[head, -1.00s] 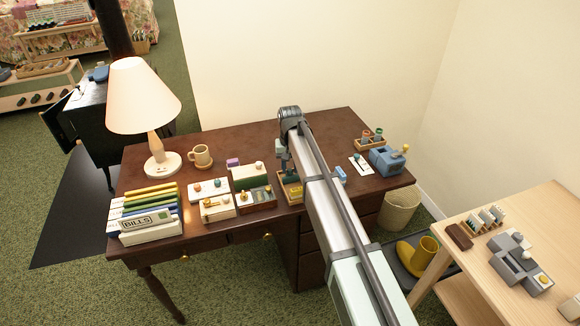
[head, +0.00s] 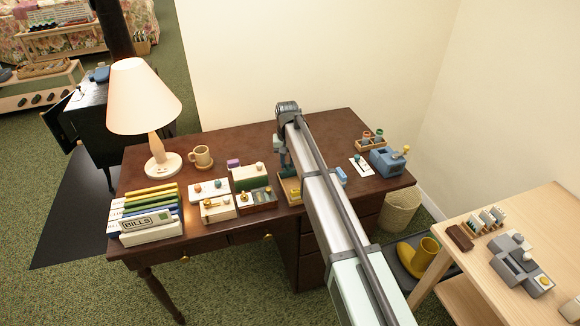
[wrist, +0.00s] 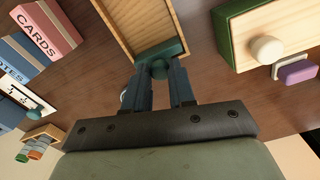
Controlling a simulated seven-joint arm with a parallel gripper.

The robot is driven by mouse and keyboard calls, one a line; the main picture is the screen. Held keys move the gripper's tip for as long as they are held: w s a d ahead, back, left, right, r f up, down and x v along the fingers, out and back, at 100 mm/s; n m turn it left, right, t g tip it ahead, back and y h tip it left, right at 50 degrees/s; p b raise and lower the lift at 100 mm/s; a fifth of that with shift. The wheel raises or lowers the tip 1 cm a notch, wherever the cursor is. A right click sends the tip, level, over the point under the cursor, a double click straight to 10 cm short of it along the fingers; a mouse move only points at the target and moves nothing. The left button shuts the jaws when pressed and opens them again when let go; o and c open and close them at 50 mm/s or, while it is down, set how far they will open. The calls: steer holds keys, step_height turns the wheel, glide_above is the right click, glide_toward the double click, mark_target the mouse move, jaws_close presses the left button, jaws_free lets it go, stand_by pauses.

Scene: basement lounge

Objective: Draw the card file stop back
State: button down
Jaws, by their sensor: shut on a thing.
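The card file is a shallow light-wood tray (head: 290,191) on the dark desk, partly hidden by my arm in the head view. In the wrist view its open trough (wrist: 135,22) runs upward from my fingers, and the part seen there is bare. The stop is a dark green block (wrist: 162,50) with a rounded knob, at the near end of the visible trough. My gripper (wrist: 159,80) is shut on this knob, with one finger on either side. In the head view my gripper (head: 283,158) points down over the tray, with its tips hard to make out.
A green-and-cream box with a round knob (wrist: 267,48) stands to one side, with a purple block (wrist: 298,72) beside it. A pink box marked CARDS (wrist: 45,30) stands on the other side. The lamp (head: 145,100) and mug (head: 201,156) are farther left.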

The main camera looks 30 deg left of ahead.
mark_target(287, 164)
steer(key=shift+w+a, duration=0.2)
steer(key=c, duration=0.9)
jaws_free()
steer(key=shift+c, duration=0.2)
step_height(287, 164, up, 14)
steer(key=shift+f, duration=0.1)
